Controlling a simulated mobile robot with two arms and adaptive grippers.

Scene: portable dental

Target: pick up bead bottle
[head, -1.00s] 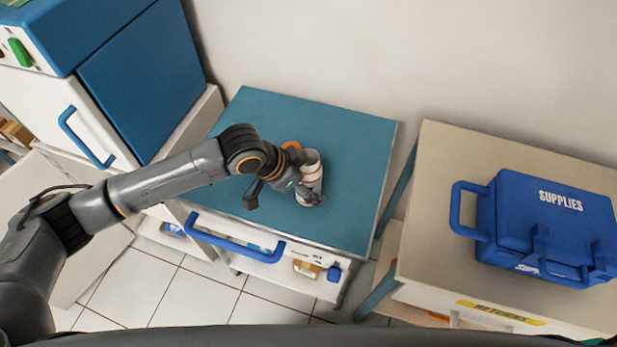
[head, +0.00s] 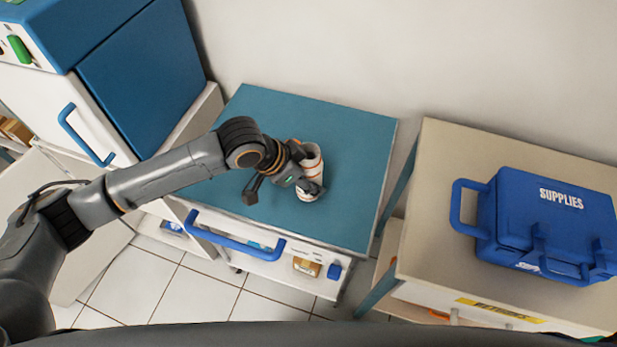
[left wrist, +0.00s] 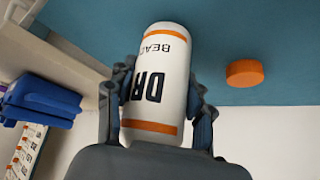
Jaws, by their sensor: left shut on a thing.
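The bead bottle (head: 312,158) is a white cylinder with orange bands, over the blue top of the middle cart. In the left wrist view the bottle (left wrist: 160,85) shows partial dark lettering and stands between both fingers. My left gripper (head: 307,180) is shut on it, with a finger on each side; the fingers also show in the left wrist view (left wrist: 160,98). I cannot tell whether the bottle's base touches the cart top. My right gripper is in neither view.
The blue cart top (head: 350,190) is mostly clear. An orange round piece (left wrist: 244,73) lies on it. A blue supplies case (head: 545,225) sits on the beige cart (head: 440,200) at the right. A blue and white cabinet (head: 140,80) stands at the left, a wall behind.

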